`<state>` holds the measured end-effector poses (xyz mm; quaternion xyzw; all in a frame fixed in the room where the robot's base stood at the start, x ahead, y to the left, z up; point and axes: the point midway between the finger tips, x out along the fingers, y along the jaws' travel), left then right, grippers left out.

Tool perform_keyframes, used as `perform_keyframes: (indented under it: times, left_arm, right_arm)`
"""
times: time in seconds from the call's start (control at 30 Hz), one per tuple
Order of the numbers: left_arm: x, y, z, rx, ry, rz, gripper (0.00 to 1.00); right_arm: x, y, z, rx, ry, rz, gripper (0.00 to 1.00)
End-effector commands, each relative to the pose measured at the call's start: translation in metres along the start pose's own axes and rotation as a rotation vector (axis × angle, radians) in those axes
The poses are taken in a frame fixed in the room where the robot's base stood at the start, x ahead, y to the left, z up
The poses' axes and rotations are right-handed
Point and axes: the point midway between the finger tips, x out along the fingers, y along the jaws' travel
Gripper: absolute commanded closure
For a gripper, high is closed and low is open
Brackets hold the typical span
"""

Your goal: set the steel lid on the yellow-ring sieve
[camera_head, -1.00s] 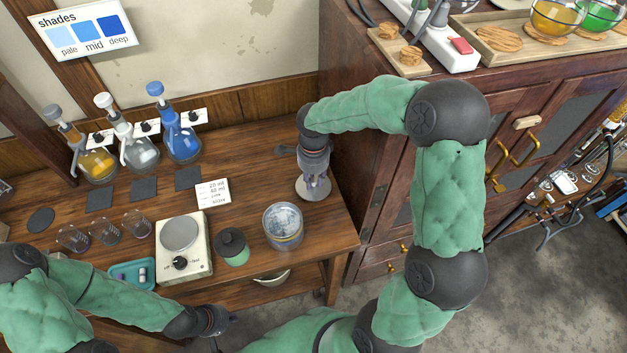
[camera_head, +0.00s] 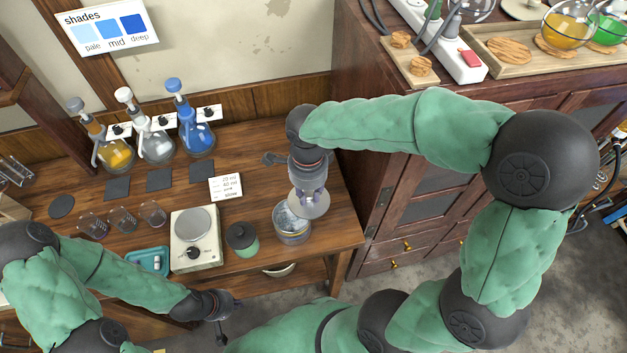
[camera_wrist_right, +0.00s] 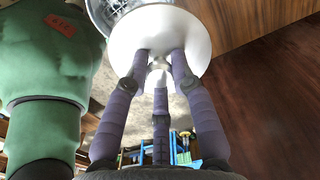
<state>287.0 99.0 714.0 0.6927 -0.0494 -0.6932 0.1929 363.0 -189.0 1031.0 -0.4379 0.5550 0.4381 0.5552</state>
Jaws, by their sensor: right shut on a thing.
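The steel lid (camera_head: 312,208) is a pale round disc, held by its knob in my right gripper (camera_head: 309,192). In the right wrist view, the purple fingers close around the knob under the lid (camera_wrist_right: 190,40). The yellow-ring sieve (camera_head: 292,238) is a grey metal cylinder with a yellowish band, standing on the bench near its front right. The lid overlaps the sieve's upper right in the head view and hides part of its opening; it looks tilted and off-centre. The sieve's rim (camera_wrist_right: 97,12) shows beside the lid in the wrist view. My left gripper (camera_head: 222,318) hangs in front of the bench, its fingers unclear.
A green jar with a dark lid (camera_head: 242,239) and a white hotplate (camera_head: 196,240) stand left of the sieve. A white card (camera_head: 226,186) lies behind them. Several flasks and beakers stand further left. The dark cabinet (camera_head: 350,150) bounds the right side.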

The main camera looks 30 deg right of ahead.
Motion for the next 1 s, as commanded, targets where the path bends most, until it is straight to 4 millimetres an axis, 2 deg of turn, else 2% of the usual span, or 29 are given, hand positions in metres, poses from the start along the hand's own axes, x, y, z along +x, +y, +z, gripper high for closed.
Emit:
perform_keyframes:
  times: [0.2, 0.63, 1.0]
  left_arm:
    - [-0.002, 0.001, 0.000, 0.000, 0.000, 0.000, 1.00]
    - [-0.003, 0.001, 0.000, 0.000, 0.000, 0.000, 1.00]
    - [-0.016, 0.006, 0.001, 0.000, 0.000, 0.000, 1.00]
  right_arm:
    - [-0.004, 0.008, 0.005, 0.000, 0.000, -0.001, 1.00]
    - [-0.006, 0.009, 0.005, 0.000, 0.000, -0.001, 1.00]
    - [-0.024, 0.008, 0.005, 0.000, 0.000, -0.001, 1.00]
